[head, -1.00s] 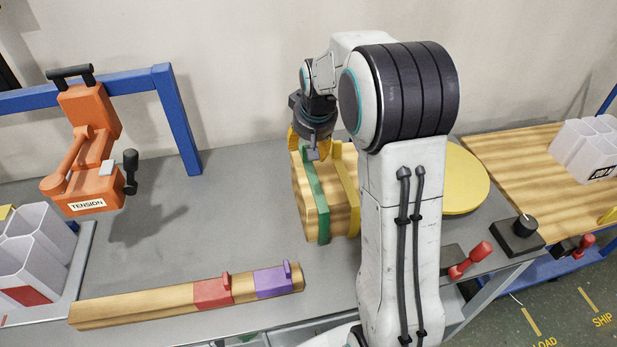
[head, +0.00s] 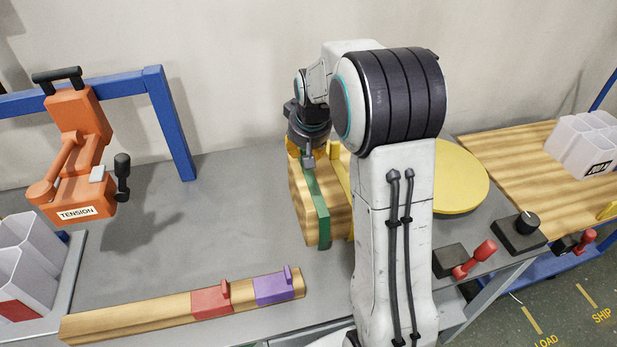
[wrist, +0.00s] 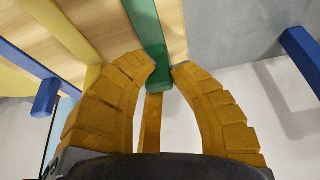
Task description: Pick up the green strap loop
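The green strap loop (head: 319,212) is wrapped around a wooden block bundle (head: 302,207) on the grey bench. It also shows in the wrist view (wrist: 147,28), running down between my fingertips. My gripper (head: 308,158) is at the upper end of the strap. In the wrist view, my gripper's yellow fingers (wrist: 164,67) curve inward, with one tip close against each side of the strap's raised end. The gripper looks shut on it, and the strap is still around the block. My arm hides the block's right side.
A yellow strap (head: 341,175) is beside the green one. The middle left bench is clear.

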